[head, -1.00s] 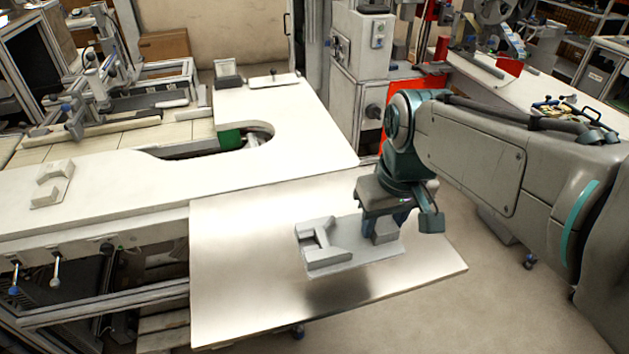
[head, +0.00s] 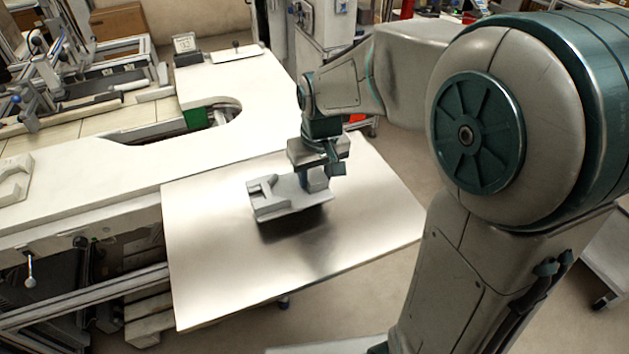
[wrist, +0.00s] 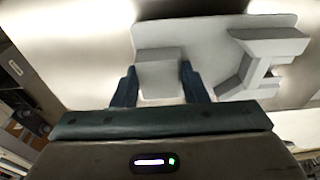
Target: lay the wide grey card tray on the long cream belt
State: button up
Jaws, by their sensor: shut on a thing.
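The wide grey card tray (head: 288,204) is a flat plate with a raised block and an angled raised piece. It hangs roughly level above a bare metal tabletop, with its shadow below. My gripper (head: 314,180) is above it and shut on its block. In the wrist view my gripper (wrist: 158,85) has one finger on each side of that block, and the tray (wrist: 200,35) extends beyond. A cream slatted surface (head: 55,143), which looks like the long cream belt, lies at the left behind the white worktop, partly covered by equipment.
The metal tabletop (head: 215,265) is otherwise empty. The white worktop (head: 125,172) borders it behind and left, with a cutout beside a green part (head: 196,118). A pale fixture (head: 14,182) sits at its left end. Metal frames (head: 45,90) stand over the cream surface.

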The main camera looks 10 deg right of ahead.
jog(key=shift+f, duration=2)
jog(key=shift+f, duration=0.1)
jog(key=o, duration=0.7)
jog(key=shift+f, duration=0.15)
jog(key=shift+c, duration=0.2)
jog(key=o, duration=0.4)
jog(key=shift+r, duration=0.2)
